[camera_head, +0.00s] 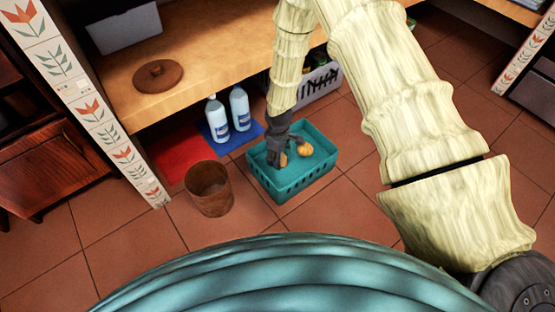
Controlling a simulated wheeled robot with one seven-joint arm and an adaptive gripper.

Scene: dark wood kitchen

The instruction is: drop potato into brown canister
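The brown canister (207,200) stands upright and open at the top on the tiled floor. To its right is a teal basket (292,186) with a yellow-brown potato-like item (305,149) inside. A second small yellowish item (283,160) shows right at the tips of my gripper. My dark gripper (279,157) points down into the basket, left of the first item. Its fingers are small and dark here, so I cannot tell whether they are open or shut on the second item.
Two white bottles (217,119) with blue labels stand on a blue mat (252,132) behind the basket. A red mat (183,152) lies behind the canister. A wooden counter (215,70) overhangs them and holds a round brown lid (158,76). Floor left of the canister is clear.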

